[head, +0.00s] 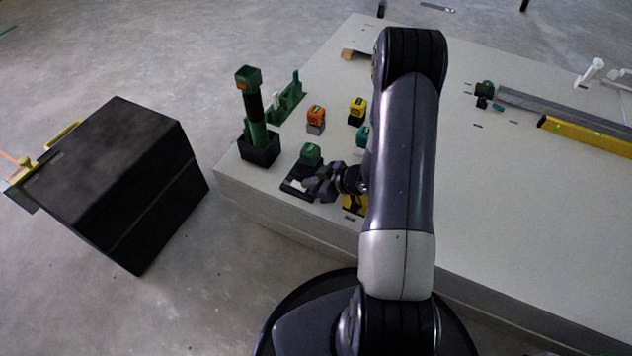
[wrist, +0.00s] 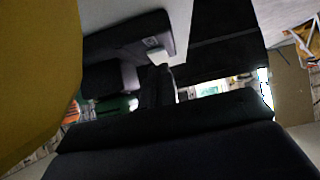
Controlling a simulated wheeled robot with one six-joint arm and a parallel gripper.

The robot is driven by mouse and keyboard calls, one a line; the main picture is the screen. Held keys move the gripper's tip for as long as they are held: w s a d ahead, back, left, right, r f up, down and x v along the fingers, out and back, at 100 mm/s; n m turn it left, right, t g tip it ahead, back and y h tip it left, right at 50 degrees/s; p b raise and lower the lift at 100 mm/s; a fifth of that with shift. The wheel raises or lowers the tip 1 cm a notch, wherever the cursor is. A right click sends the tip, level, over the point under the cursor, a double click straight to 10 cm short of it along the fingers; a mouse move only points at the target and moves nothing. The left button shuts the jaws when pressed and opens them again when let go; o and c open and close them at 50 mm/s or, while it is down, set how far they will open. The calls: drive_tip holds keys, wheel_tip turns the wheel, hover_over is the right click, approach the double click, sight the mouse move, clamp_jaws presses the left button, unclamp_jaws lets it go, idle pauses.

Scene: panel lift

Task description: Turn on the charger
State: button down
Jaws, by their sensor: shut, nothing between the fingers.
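A dark, flat charger (head: 293,187) lies near the front left edge of the pale table, with a green block (head: 311,154) at its back. My gripper (head: 313,184) is low at the charger's front right side, its fingers closed together with nothing between them. In the wrist view the dark fingers (wrist: 160,85) point at a dark slab, which looks like the charger (wrist: 115,42), with a small marked square (wrist: 152,42) on it. The fingertips are close to its edge; I cannot tell whether they touch. No lit lamp is clear on it.
A green and black upright tool (head: 254,110) stands left of the charger. Orange (head: 315,114), yellow (head: 358,106) and teal (head: 362,134) blocks stand behind. A yellow object (head: 355,204) is close beside my gripper.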

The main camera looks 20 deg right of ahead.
drive_tip(key=shift+f, duration=0.4)
drive_tip(key=shift+f, duration=0.4)
drive_tip(key=shift+r, duration=0.1)
drive_tip(key=shift+r+p, duration=0.8)
